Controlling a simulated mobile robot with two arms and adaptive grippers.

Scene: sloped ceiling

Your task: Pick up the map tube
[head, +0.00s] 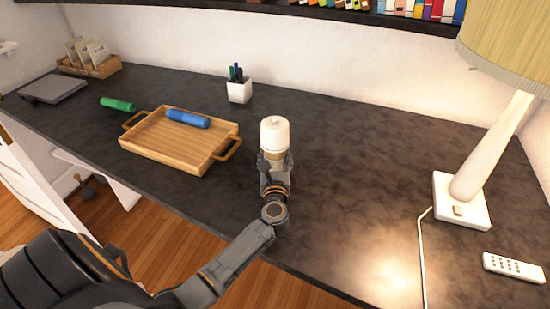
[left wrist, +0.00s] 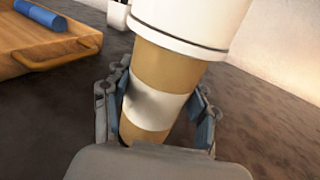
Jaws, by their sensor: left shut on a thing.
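The map tube is a tan cylinder with a pale band and a wide white cap. Its cap (head: 275,135) shows above the desk in the head view. In the left wrist view the map tube (left wrist: 158,88) stands between both fingers, leaning slightly in the picture. My left gripper (head: 275,172) is shut on its banded lower part; the fingers show on both sides in the left wrist view (left wrist: 160,112). The tube's lower end is hidden by the gripper, and I cannot tell whether it touches the desk. My right gripper is not in view.
A wooden tray (head: 165,145) with a blue cylinder (head: 188,119) stands left of the tube. A green cylinder (head: 118,104) and a pen cup (head: 239,91) are farther back. A lamp (head: 480,170) and remote (head: 513,267) are right. The desk (head: 360,165) between is clear.

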